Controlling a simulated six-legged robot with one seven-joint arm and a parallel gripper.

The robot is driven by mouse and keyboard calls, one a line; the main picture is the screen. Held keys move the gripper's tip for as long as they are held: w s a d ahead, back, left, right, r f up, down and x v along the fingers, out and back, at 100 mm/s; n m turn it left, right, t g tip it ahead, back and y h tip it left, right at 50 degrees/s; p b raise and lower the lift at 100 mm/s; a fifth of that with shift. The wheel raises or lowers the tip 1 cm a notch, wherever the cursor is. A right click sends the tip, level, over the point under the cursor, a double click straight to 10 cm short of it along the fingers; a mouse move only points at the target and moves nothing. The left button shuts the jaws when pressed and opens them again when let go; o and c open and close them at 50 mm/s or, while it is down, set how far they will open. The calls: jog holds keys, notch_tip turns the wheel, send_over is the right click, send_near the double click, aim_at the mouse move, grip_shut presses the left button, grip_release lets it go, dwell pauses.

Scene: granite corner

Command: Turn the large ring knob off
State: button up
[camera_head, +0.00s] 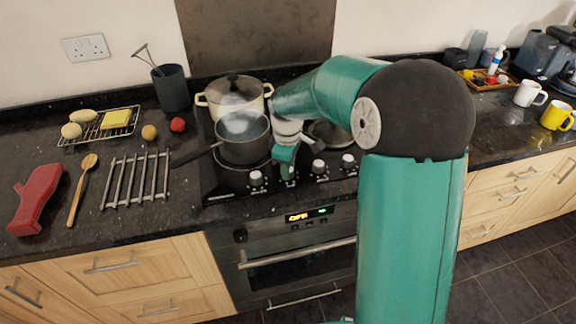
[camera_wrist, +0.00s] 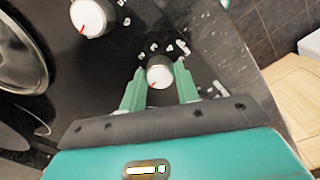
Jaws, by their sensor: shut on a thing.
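My gripper (camera_head: 286,160) is at the hob's front row of knobs, in front of the dark pan. In the wrist view its green fingers (camera_wrist: 161,84) are on either side of a white-topped round knob (camera_wrist: 159,73) and shut on it. This knob's red mark points to the lower left of that view. Another white knob (camera_wrist: 90,17) with a red mark is at the upper left. In the head view, other knobs stand at the left (camera_head: 256,178) and right (camera_head: 320,167) of my gripper. I cannot tell which ring the held knob serves.
A steaming dark pan (camera_head: 243,146) and a cream lidded pot (camera_head: 235,95) stand on the hob (camera_head: 225,182). A metal rack (camera_head: 137,180), wooden spoon (camera_head: 80,190) and red mitt (camera_head: 36,200) lie left. The oven (camera_head: 290,255) is below.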

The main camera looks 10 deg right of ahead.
jog(key=o, duration=1)
jog(key=shift+c, duration=0.2)
jog(key=shift+r, duration=0.1)
notch_tip(320, 180, up, 14)
jog(key=shift+s+a+f, duration=0.2)
jog(key=shift+s, duration=0.1)
jog(key=s+r+m+t, duration=0.1)
jog(key=s+m+t, duration=0.4)
jog(key=s, duration=2)
jog(key=m, duration=0.6)
jog(key=shift+s+d+r, duration=0.2)
jog(key=shift+s+r, duration=0.05)
